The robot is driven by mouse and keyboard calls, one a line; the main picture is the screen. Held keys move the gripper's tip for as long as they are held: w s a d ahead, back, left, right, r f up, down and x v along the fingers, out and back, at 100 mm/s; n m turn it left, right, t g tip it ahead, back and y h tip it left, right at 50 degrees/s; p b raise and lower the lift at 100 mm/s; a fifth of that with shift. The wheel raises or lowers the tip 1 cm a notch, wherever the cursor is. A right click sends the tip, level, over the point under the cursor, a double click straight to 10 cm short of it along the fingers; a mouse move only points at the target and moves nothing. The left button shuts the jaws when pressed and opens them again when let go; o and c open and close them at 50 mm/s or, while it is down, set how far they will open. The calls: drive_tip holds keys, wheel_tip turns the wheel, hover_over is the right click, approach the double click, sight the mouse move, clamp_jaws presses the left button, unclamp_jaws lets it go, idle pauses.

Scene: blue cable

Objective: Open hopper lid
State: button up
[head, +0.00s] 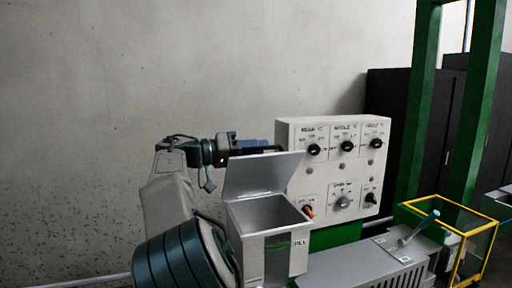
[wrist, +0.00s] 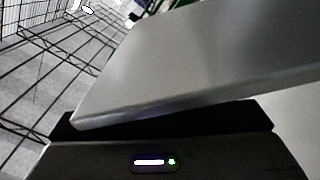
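The grey metal hopper (head: 262,222) stands at the centre bottom of the head view. Its flat lid (head: 262,174) is raised and tilted back, so the inside of the box shows. My gripper (head: 262,150) is at the lid's upper edge, partly behind the lid. In the wrist view the lid (wrist: 200,60) is a large grey plate close in front of the dark gripper (wrist: 165,122). The plate hides most of the fingers, so I cannot tell their opening or whether they touch the lid.
A white control panel (head: 335,165) with black knobs and an orange knob stands right behind the hopper. A grey machine cover (head: 365,268) lies to the right. A yellow-framed guard (head: 480,245) and green posts (head: 480,100) are farther right. A bare concrete wall is behind.

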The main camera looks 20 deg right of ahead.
drive_tip(key=shift+d, duration=0.25)
clamp_jaws()
drive_tip(key=shift+r, duration=0.1)
